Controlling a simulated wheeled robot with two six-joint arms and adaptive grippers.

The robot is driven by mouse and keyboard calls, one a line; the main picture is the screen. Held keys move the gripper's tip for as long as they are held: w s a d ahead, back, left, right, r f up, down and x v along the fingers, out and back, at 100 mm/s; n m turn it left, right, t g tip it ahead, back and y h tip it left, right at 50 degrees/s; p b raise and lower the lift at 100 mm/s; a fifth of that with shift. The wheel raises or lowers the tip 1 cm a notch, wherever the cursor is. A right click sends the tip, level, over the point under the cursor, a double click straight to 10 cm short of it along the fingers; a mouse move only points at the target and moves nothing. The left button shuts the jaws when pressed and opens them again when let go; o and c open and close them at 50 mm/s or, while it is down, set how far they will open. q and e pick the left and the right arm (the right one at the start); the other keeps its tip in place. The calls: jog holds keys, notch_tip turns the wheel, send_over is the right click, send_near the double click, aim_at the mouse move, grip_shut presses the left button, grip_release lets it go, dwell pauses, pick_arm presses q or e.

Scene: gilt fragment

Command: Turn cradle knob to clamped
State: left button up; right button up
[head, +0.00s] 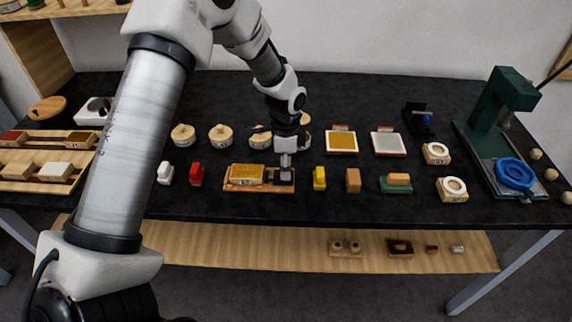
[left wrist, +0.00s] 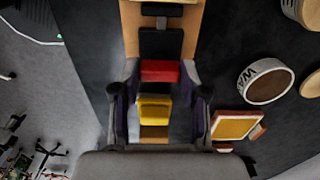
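The cradle (head: 245,187) is a low wooden stand near the table's front edge, with a gold block (head: 247,174) on it and dark parts at its right end. My left gripper (head: 286,168) points down over that right end and hides part of it. In the left wrist view the gripper's fingers (left wrist: 160,100) stand apart. A red piece (left wrist: 160,71), probably the knob, shows between them beside a black part (left wrist: 160,44) of the cradle. Gaps show at its sides; I cannot tell its setting. My right gripper is not in view.
A yellow block (head: 319,178) and a tan block (head: 353,180) stand right of the cradle. A red block (head: 197,174) and a white block (head: 165,173) stand left. Round wooden-lidded tins and framed pads (head: 341,142) lie behind. A green press (head: 492,110) stands at right.

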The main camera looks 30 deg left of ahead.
pick_arm(q)
jog(key=shift+s, duration=0.1)
jog(key=n+p, duration=0.2)
jog(key=n, duration=0.1)
jog(key=shift+n, duration=0.3)
jog(key=n+p, duration=0.2)
jog(key=n, duration=0.2)
jog(key=n+p, duration=0.2)
jog(key=n, duration=0.3)
jog(key=shift+f+n, duration=0.1)
jog(key=shift+n, duration=0.3)
jog(key=n+p, duration=0.2)
jog(key=n, duration=0.2)
jog(key=shift+d, duration=0.1)
jog(key=shift+n, duration=0.3)
jog(key=o, duration=1.1)
jog(key=shift+o, duration=0.2)
